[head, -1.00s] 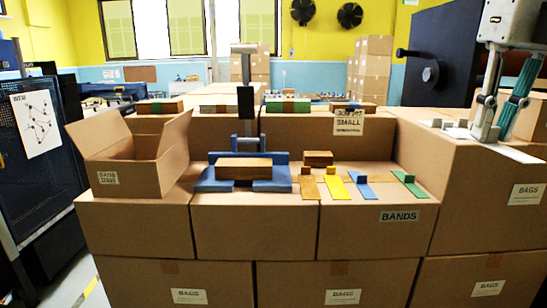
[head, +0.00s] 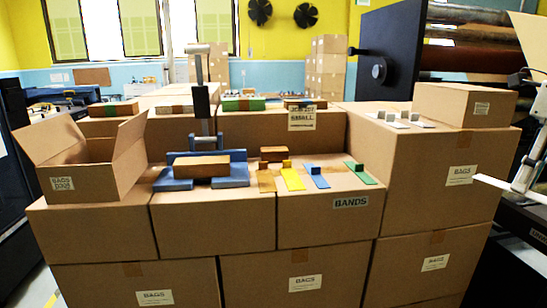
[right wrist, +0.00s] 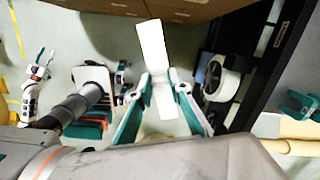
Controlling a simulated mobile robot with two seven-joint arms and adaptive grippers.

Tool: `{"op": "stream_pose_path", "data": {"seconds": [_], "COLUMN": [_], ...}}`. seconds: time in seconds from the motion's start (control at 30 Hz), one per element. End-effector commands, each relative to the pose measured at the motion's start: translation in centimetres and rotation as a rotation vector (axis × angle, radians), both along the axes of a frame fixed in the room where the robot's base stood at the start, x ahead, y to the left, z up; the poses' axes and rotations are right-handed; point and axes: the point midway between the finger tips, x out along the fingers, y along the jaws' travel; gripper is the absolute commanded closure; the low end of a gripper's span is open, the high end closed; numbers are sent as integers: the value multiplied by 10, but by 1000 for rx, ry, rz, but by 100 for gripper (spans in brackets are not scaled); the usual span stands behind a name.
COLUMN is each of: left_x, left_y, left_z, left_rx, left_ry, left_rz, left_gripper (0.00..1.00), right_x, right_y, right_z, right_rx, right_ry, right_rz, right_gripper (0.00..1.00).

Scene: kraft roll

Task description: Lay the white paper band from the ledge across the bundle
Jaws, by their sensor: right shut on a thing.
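The bundle (head: 201,167) is a brown block lying on a blue cradle (head: 232,181) at the left of the box top. My right gripper (head: 522,183) is at the right edge of the head view, beside the box stack and partly cut off. It is shut on a white paper band (head: 488,181), whose end sticks out to the left. In the right wrist view the band (right wrist: 152,50) runs between the two teal fingers of the right gripper (right wrist: 160,88). More white bands (head: 404,123) with grey tabs lie on the ledge (head: 362,117). I cannot make out my left gripper.
A grey upright post (head: 204,105) stands behind the cradle. Brown, yellow, blue and green bands (head: 291,178) lie right of it. An open carton (head: 88,180) is at the left; a closed box (head: 465,104) sits on the ledge. A dark machine (head: 394,55) stands behind.

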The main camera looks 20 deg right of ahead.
Motion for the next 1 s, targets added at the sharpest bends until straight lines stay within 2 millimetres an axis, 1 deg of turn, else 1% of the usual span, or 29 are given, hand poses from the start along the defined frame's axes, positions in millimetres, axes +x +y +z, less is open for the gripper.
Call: {"op": "stream_pose_path", "data": {"seconds": [0.03, 0.07, 0.1, 0.17, 0.2, 0.3, 0.4, 0.47, 0.5, 0.57, 0.67, 0.77, 0.87, 1.0], "left_x": [0, 0, 0, 0, 0, 0, 0, 0, 0, 0, -1, -1, -1, -1], "left_y": [0, 0, -1, -1, -1, -1, -1, -1, -1, -1, -1, -1, -1, -1], "left_z": [0, 0, 1, 1, 1, 2, 1, 1, 1, 1, 1, 0, 0, -1], "left_rx": [0, -1, -2, -2, -3, -2, -2, -2, -2, -2, -2, -1, -1, -1], "left_ry": [0, -1, 0, -1, -2, -3, -1, -1, 0, 0, 0, 0, 1, 2], "left_rz": [0, 0, 0, -1, 1, 0, -1, -1, 0, 0, 0, 0, 0, 0], "left_gripper": [60, 60, 60, 60, 60, 60, 60, 60, 60, 60, 60, 60, 60, 60], "right_x": [-4, -5, -6, -6, -5, -1, 5, 9, 12, 17, 25, 36, 47, 62], "right_y": [-6, -10, -13, -14, -12, -5, 8, 17, 24, 35, 57, 87, 120, 174], "right_z": [-22, -34, -51, -74, -90, -124, -154, -169, -179, -193, -215, -237, -256, -277], "right_rx": [11, 10, 9, 8, 7, 7, 5, 3, 2, 0, -2, -2, -4, -7], "right_ry": [-3, -4, -4, -6, -6, -9, -9, -11, -10, -10, -10, -10, -10, -9], "right_rz": [63, 103, 158, 243, 301, 443, 584, 670, 725, 811, 970, 1158, 1368, 1698], "right_gripper": [90, 90, 90, 90, 90, 90, 90, 90, 90, 90, 90, 90, 90, 90]}}
